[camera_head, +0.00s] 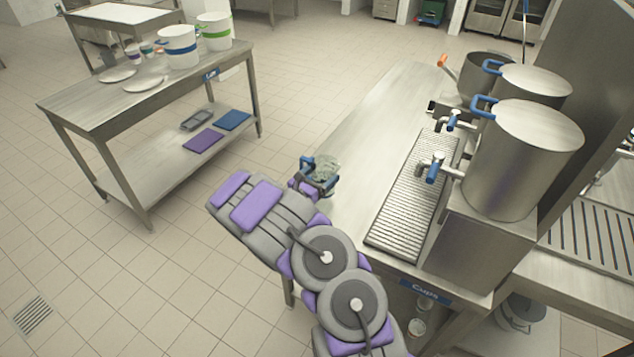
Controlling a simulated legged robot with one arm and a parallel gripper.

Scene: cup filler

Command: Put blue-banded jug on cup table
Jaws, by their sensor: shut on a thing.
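My gripper (318,182) is at the left edge of the cup table (365,125), whose front carries a blue "Cups" sign (425,291). It is shut on a see-through, greenish vessel (325,168). Blue parts show around this vessel; I cannot tell whether they are a band on it or parts of my gripper. Whether its base touches the table is hidden. A white container with a blue band (178,46) stands on the left table (100,100), apart from my gripper.
A green-banded white container (215,32), plates (145,85) and small cups (147,50) are on the left table. Metal urns with taps (520,165) stand along the cup table's right side, behind a drip grate (412,200). The table's middle strip is bare.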

